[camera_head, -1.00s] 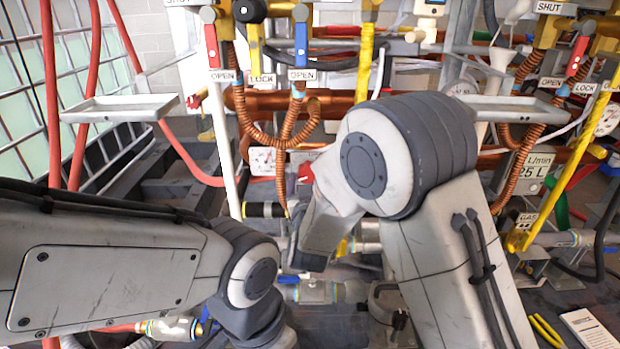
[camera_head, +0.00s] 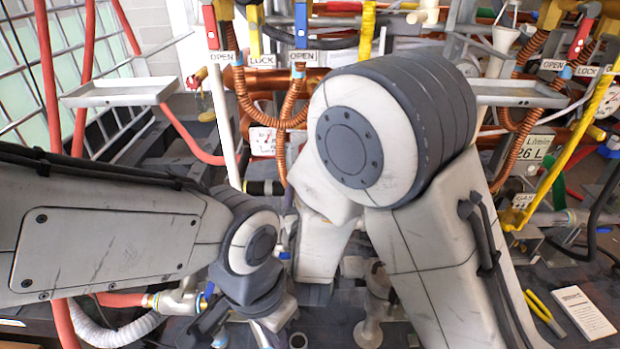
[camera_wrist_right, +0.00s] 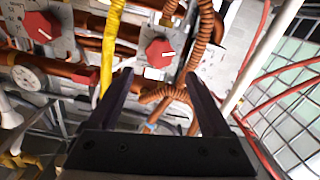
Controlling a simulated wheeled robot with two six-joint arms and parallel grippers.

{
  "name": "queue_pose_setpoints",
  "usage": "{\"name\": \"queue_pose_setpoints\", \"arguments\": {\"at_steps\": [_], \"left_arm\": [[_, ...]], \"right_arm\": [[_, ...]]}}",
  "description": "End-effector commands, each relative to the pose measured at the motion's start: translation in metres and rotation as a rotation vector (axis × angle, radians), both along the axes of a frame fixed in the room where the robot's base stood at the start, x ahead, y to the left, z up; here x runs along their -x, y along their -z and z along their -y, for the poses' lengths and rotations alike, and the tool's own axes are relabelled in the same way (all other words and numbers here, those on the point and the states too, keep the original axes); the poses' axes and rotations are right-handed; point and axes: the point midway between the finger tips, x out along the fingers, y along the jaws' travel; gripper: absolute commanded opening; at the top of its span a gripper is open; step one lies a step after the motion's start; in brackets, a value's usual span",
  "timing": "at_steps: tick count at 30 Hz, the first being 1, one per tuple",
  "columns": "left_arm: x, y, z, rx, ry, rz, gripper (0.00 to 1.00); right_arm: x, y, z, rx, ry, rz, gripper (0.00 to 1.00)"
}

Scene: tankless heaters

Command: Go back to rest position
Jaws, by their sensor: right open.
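My right arm (camera_head: 425,230) fills the centre-right of the head view, its large round joint raised and close to the camera. Its gripper is hidden there. In the right wrist view my right gripper (camera_wrist_right: 160,88) is open, its two dark fingers apart with nothing held. Copper coiled hoses and a red knob (camera_wrist_right: 160,52) show beyond the fingertips; contact is not visible. My left arm (camera_head: 110,235) comes in from the left and bends downward at a round joint near the lower middle. Its gripper cannot be made out.
Pipework with copper hoses (camera_head: 240,110) and labelled valves stands ahead. Grey trays (camera_head: 118,92) hang at left and right. Yellow-handled pliers (camera_head: 543,312) and a white paper (camera_head: 584,312) lie at lower right. Red hoses (camera_head: 48,80) run down the left.

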Motion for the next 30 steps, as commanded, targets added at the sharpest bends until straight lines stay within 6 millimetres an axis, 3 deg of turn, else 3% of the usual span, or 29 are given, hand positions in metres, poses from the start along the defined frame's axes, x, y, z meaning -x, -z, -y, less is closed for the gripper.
{"name": "queue_pose_setpoints", "arguments": {"at_steps": [8, 14, 21, 30], "left_arm": [[0.0, 0.0, 0.0, 0.0, 0.0, 0.0, 0.0], [0.0, 0.0, 0.0, 0.0, 0.0, 0.0, 0.0], [0.0, 0.0, 0.0, 0.0, 0.0, 0.0, 0.0], [0.0, 0.0, 0.0, 0.0, 0.0, 0.0, 0.0]], "right_arm": [[-0.007, 0.009, 0.01, -0.029, -0.006, -0.083, 0.83], [-0.011, 0.045, 0.043, -0.112, -0.038, -0.397, 0.83], [0.033, 0.083, 0.097, -0.154, -0.038, -0.813, 0.83], [0.094, 0.099, 0.145, -0.149, 0.02, -1.113, 0.83]]}}
